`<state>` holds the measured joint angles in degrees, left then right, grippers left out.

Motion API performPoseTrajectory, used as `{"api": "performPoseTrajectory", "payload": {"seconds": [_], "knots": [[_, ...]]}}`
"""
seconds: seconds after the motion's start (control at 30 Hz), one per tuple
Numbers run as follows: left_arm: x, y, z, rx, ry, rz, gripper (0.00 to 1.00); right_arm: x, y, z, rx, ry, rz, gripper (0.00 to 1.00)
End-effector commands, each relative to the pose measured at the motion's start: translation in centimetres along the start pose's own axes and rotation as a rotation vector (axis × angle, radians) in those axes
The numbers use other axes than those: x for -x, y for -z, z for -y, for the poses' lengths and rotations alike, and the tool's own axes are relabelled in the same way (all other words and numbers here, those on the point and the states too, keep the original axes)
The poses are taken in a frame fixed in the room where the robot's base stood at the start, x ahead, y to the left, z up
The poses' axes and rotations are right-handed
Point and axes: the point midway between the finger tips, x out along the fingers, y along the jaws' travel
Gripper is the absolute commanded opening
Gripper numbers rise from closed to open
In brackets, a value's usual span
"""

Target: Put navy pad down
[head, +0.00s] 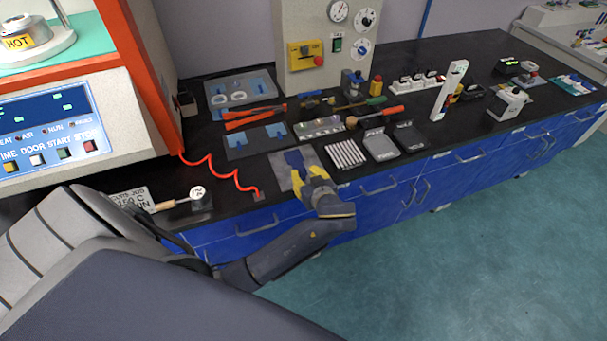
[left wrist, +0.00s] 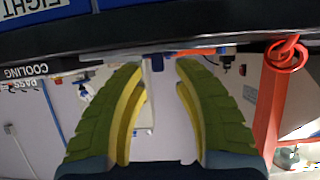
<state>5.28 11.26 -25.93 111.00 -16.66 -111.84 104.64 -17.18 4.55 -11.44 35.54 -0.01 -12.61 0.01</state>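The navy pad (head: 294,159) shows as a small dark blue piece over a flat grey plate (head: 281,178) at the bench's front edge. In the head view, my left gripper (head: 304,178) has yellow fingers just in front of the pad, and they cover part of the plate. In the left wrist view my left gripper (left wrist: 160,72) has its fingers apart, with a clear gap between them. A small blue piece, perhaps the pad seen edge-on, shows between the tips without clear contact. I cannot tell whether the pad lies fully flat. My right gripper is out of view.
A striped white block (head: 345,154) and dark grey scales (head: 380,145) stand right of the plate. A grey tray with blue pieces (head: 257,141) lies behind it. A red coiled cord (head: 222,170) runs at left, from the orange-framed machine (head: 140,60).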

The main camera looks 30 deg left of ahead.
Motion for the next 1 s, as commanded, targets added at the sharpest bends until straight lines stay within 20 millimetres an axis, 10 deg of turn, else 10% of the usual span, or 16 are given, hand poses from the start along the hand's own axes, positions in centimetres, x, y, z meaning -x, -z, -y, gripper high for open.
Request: {"api": "performPoseTrajectory", "payload": {"seconds": [0.5,1.0], "knots": [[8.2,0.2,-0.1,0.008,-0.001,-0.001,0.3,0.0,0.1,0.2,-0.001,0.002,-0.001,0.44],[10.3,-0.8,-0.5,-0.03,-0.014,0.009,0.3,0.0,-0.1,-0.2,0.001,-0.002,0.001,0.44]]}}
